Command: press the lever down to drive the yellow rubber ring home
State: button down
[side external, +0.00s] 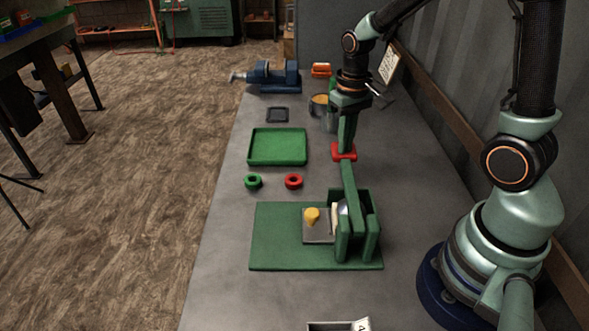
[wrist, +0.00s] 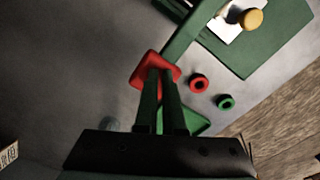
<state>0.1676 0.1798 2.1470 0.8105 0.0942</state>
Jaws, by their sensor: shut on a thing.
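The lever (side external: 348,190) is a green bar with a red handle (side external: 344,155), rising from the green press frame (side external: 370,222) on a green base. My gripper (side external: 345,143) is shut on the red handle, its fingers pointing down onto it. In the wrist view the fingertips (wrist: 158,72) meet the red handle (wrist: 145,70), and the green bar (wrist: 190,38) runs up and right from it. The yellow rubber ring (side external: 312,215) sits on a light plate in front of the press; it also shows in the wrist view (wrist: 251,19). How it is seated cannot be told.
A green ring (side external: 253,181) and a red ring (side external: 293,181) lie on the grey bench beyond the base. Behind them are a green tray (side external: 278,147), a small dark tray (side external: 277,115), a can (side external: 320,104) and a blue vise (side external: 272,74). The bench's left strip is clear.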

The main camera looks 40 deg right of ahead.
jog(key=shift+s+a, duration=0.1)
jog(key=shift+s, duration=0.15)
jog(key=shift+w+r, duration=0.2)
jog(key=shift+r, duration=1.55)
notch_tip(320, 180, up, 8)
jog(key=shift+f, duration=0.25)
notch_tip(320, 180, up, 3)
jog(key=n+t, duration=0.2)
jog(key=t, duration=0.3)
send_over(348, 175)
jog(key=shift+s+a+n+t, duration=0.3)
jog(key=shift+s+a+n, duration=0.1)
jog(key=shift+n, duration=0.1)
